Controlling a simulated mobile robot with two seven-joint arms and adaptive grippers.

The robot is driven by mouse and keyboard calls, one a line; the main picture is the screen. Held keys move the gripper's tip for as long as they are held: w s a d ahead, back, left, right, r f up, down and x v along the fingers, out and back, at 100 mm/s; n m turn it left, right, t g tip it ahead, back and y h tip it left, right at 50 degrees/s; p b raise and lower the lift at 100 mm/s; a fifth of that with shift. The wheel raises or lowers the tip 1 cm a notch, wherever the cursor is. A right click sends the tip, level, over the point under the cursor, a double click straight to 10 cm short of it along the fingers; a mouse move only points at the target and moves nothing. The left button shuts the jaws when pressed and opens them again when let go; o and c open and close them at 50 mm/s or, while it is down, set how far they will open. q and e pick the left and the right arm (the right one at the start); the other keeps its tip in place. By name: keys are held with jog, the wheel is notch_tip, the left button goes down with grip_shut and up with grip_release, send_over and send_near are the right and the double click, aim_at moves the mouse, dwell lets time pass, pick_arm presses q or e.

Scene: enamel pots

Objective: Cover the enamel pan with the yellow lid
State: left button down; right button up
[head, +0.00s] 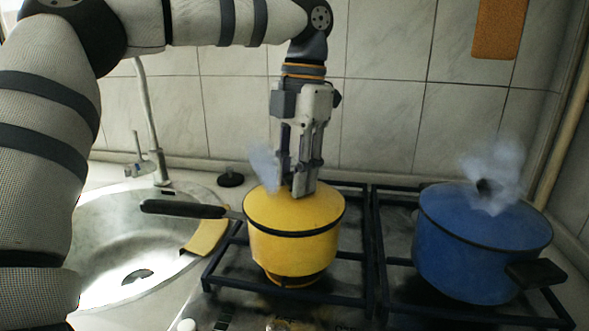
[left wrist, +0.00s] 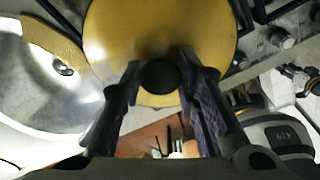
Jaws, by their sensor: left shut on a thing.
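The yellow enamel pan (head: 292,249) stands on the left burner of the stove, its long dark handle (head: 183,209) pointing left. The yellow lid (head: 268,211) lies over the pan's mouth, about level and lined up with the rim; I see no clear gap. My left gripper (head: 300,190) points straight down at the lid's middle and is shut on its knob. In the left wrist view the dark round knob (left wrist: 159,76) sits between the fingers, with the yellow lid (left wrist: 205,30) around it. The pan's inside is hidden.
A blue pot (head: 470,250) with a blue lid steams on the right burner. Black grates (head: 367,250) lie under both. A sink (head: 120,245) with a tap (head: 150,165) is at left, with a yellow cloth-like piece (head: 206,238) at its edge. A tiled wall stands behind.

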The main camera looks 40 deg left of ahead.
pick_arm(q)
jog(key=shift+f, duration=0.15)
jog(key=c, duration=1.2)
grip_release()
jog(key=shift+o, duration=0.2)
notch_tip(320, 180, up, 12)
jog(key=w, duration=0.1)
jog(key=shift+w, duration=0.2)
